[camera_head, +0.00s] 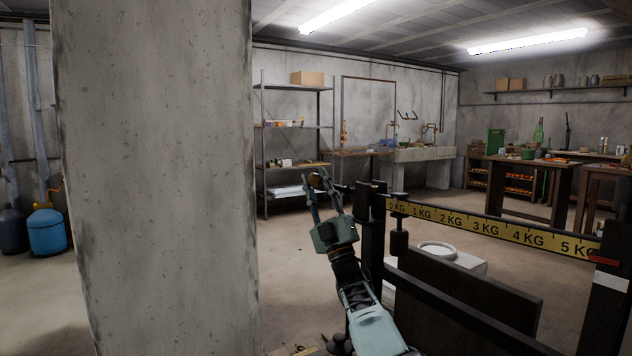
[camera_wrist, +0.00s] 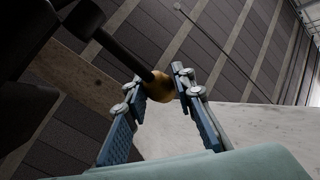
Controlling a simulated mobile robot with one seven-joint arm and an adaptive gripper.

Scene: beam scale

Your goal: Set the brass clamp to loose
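The brass clamp shows as a round golden-brown knob (camera_wrist: 160,87) on the end of a dark rod in the wrist view. My gripper (camera_wrist: 161,88) has one finger on each side of it, and both fingertips appear to touch it. In the head view, my gripper (camera_head: 318,180) reaches up to the left end of the beam scale, with the brownish knob (camera_head: 316,182) between its fingertips. The scale's yellow beam (camera_head: 480,225) is marked from 0 to 5 KG. A red marker (camera_head: 603,260) shows near its right end. The knob's setting cannot be read.
A concrete pillar (camera_head: 155,180) fills the left foreground. The scale's dark upright (camera_head: 370,250) stands just right of my arm, and a dark panel (camera_head: 470,300) lies below the beam. Metal shelves (camera_head: 295,128) and workbenches (camera_head: 525,170) stand farther back.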

